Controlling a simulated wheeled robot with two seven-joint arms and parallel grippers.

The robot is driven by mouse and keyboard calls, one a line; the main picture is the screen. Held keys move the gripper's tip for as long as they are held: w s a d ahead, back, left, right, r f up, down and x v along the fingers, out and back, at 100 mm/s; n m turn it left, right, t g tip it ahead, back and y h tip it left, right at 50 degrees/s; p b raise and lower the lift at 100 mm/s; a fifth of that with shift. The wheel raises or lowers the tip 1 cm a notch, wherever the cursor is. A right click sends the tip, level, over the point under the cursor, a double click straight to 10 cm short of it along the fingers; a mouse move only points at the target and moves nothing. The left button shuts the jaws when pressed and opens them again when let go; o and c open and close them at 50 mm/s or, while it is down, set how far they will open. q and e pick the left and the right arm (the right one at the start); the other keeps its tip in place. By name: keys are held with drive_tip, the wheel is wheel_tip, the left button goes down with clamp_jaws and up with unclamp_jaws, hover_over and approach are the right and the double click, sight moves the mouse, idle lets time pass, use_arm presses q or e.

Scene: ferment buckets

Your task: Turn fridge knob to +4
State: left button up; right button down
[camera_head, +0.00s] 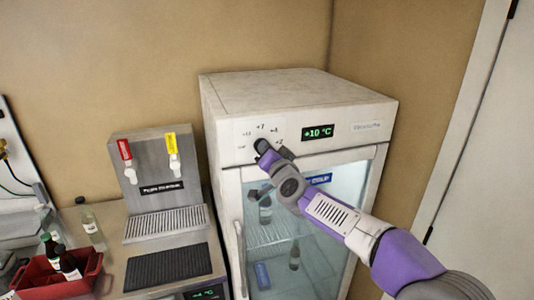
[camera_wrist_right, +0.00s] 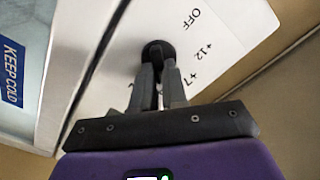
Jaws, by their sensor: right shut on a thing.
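The white fridge (camera_head: 290,90) stands in the middle of the head view. Its dark round knob (camera_head: 261,145) is at the upper left of the front panel, with a printed scale around it. The display (camera_head: 318,132) beside it reads +10 °C. My right gripper (camera_head: 267,155) is at the knob, shut on it. In the right wrist view, both fingers (camera_wrist_right: 158,75) close on the black knob (camera_wrist_right: 157,49); the marks OFF, +12 and +7 show beside it. The fingers partly hide the knob, and its pointer cannot be made out. My left gripper is not in view.
A tap dispenser (camera_head: 158,165) with red and yellow handles stands on the counter to the left. A red crate (camera_head: 60,284) with bottles is at the lower left. The fridge's glass door (camera_head: 320,240) is below the panel, behind my right arm. A wall is close on the right.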

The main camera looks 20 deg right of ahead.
drive_tip(key=shift+m, duration=0.3)
idle(0.4)
drive_tip(key=c, duration=1.2)
unclamp_jaws()
drive_tip(key=shift+o, duration=0.2)
drive_tip(key=shift+s, duration=0.1)
drive_tip(key=s, duration=0.7)
drive_tip(key=shift+s+b, duration=0.2)
drive_tip(key=shift+b, duration=0.25)
drive_tip(key=shift+d, duration=0.1)
